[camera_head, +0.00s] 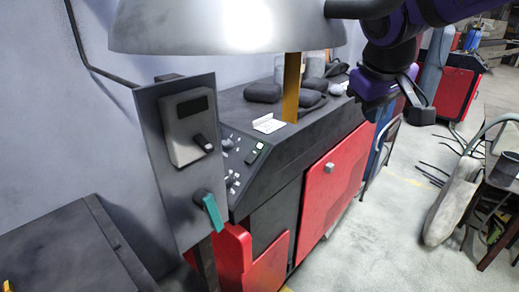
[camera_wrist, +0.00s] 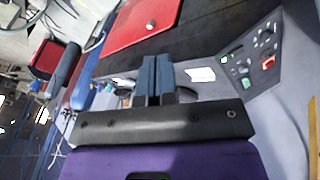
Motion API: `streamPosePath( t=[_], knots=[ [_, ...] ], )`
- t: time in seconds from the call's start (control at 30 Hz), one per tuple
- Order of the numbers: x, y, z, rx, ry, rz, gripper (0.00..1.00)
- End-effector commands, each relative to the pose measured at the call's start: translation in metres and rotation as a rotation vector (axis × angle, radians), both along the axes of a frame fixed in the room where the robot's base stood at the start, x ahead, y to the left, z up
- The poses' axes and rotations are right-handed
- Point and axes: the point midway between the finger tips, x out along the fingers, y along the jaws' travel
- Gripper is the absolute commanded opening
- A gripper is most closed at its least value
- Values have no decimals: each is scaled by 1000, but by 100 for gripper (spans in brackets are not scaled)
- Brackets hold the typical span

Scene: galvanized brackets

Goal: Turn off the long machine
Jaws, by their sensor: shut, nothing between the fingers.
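The long machine (camera_head: 325,190) is a black bench with red doors, standing along the wall in the head view. Its sloped control panel (camera_head: 240,165) has several small knobs and a green-lit element; in the wrist view the panel (camera_wrist: 250,55) also shows a red button (camera_wrist: 268,62). In front of it stands a grey upright plate (camera_head: 175,205) carrying a grey switch box with a black lever (camera_head: 203,143) and, lower, a teal handle (camera_head: 211,211) tilted down. My gripper (camera_head: 415,105) is up at the right, apart from these controls; its fingers (camera_wrist: 157,65) are together and empty.
A grey dome-shaped hood (camera_head: 225,25) hangs above the plate. A dark table (camera_head: 70,250) is at the lower left. Dark rounded items (camera_head: 265,92) lie on the machine top. A chair and sack-like object (camera_head: 452,205) stand right. The floor between is mostly clear.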

Motion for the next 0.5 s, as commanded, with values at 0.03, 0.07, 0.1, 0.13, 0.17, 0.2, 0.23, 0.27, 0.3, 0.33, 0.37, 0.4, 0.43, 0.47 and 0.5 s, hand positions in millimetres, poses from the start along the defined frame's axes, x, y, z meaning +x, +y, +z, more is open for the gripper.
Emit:
streamPosePath(
  t=[0.03, 0.07, 0.1, 0.13, 0.17, 0.2, 0.23, 0.27, 0.3, 0.33, 0.37, 0.4, 0.43, 0.47, 0.5],
  knots=[
    [6, 4, -2, -6, 6, 12, 0],
    [10, 7, -2, -10, 8, 18, 0],
    [14, 10, -4, -15, 11, 27, 0],
    [18, 13, -5, -19, 13, 35, 0],
    [21, 15, -6, -24, 15, 42, 0],
    [27, 19, -7, -27, 19, 53, 0],
    [30, 22, -9, -32, 21, 62, 0],
    [35, 26, -10, -36, 24, 71, 0],
    [41, 31, -12, -40, 27, 84, 0],
    [46, 35, -14, -44, 31, 94, 0],
    [50, 39, -16, -47, 33, 106, 0],
    [58, 45, -19, -50, 38, 121, 0],
    [63, 50, -21, -53, 40, 133, 0],
    [68, 54, -24, -55, 43, 147, 0],
    [76, 61, -27, -56, 47, 164, 0]
  ],
)
